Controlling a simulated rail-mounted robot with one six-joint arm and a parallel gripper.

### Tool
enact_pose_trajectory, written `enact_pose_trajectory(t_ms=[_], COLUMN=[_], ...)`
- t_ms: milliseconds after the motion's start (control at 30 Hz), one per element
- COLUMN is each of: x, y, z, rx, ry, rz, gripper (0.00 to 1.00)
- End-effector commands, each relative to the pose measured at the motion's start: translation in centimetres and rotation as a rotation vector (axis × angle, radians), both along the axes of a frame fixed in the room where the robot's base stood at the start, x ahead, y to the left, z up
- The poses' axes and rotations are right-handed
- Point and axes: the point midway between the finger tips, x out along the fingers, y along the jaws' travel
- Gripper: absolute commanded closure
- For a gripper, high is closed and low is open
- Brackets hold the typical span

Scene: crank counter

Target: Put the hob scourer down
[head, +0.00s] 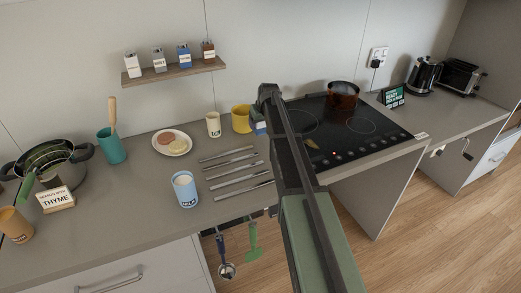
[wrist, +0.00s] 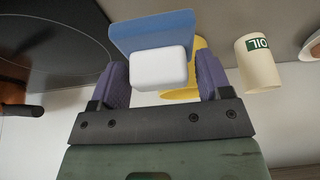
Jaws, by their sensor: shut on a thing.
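The hob scourer shows in the wrist view as a flat blue pad (wrist: 150,32) with a white block (wrist: 158,69) on it. My gripper (wrist: 162,82) has its two purple fingers on either side of the white block and is shut on it. In the head view, part of the blue scourer (head: 258,128) shows just left of my arm, between the yellow mug and the hob. My arm hides the fingers there. I cannot tell whether the pad touches the counter. The black hob (head: 370,145) is to the right, with a red light lit.
The yellow mug (head: 241,119) stands close beside the scourer, with the cream oil pot (head: 213,125) to its left. Several metal bars (head: 235,170) lie on the counter in front. A brown pot (head: 343,95) stands on the hob's back. Bare counter (head: 145,205) lies at the left front.

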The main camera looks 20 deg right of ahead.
Motion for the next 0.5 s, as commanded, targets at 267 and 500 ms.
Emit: enact_pose_trajectory(t_ms=[267, 500], x=[0.0, 0.0], y=[0.0, 0.0], z=[-2.6, -6.5], rx=[0.0, 0.0], ry=[0.0, 0.0], rz=[0.0, 0.0], gripper=[0.47, 0.47])
